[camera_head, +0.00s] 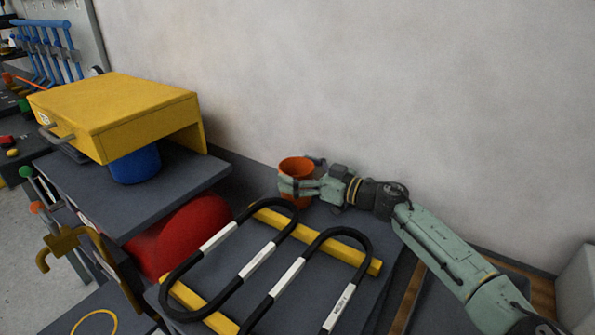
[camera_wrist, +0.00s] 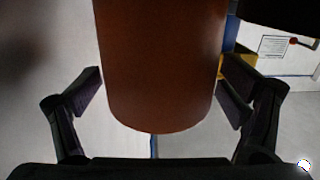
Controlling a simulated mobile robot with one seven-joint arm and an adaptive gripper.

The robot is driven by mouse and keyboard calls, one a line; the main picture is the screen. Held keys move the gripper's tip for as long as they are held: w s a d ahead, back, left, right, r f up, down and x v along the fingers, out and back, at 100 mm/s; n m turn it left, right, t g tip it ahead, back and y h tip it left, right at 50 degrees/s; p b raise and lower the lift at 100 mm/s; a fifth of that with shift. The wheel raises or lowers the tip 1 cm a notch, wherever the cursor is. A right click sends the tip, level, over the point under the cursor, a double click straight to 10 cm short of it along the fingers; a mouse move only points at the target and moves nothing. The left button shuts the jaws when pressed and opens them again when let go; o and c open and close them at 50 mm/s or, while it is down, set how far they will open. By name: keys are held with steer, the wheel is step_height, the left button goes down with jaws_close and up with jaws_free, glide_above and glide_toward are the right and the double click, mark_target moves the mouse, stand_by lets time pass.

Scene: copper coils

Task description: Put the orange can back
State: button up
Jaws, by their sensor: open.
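The orange can (camera_head: 297,168) stands at the back of the grey surface near the wall, in the head view. My gripper (camera_head: 300,184) reaches it from the right, with its fingers beside the can. In the wrist view the can (camera_wrist: 162,65) fills the middle of the picture, between the two open fingers of my gripper (camera_wrist: 160,92). A gap shows between each finger pad and the can's side. The can's base and what it rests on are partly hidden by the fingers in the head view.
Black U-shaped bars with white labels (camera_head: 270,258) lie across yellow strips (camera_head: 340,255) in front of the can. A yellow drawer box (camera_head: 120,105) and blue cylinder (camera_head: 136,165) stand on a grey shelf at left. A red rounded object (camera_head: 185,235) sits below. The wall (camera_head: 380,80) is close behind.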

steer(key=shift+d+r, duration=0.1)
steer(key=shift+d, duration=0.05)
steer(key=b+v, duration=0.3)
steer(key=v, duration=0.8)
steer(key=shift+s+d, duration=0.3)
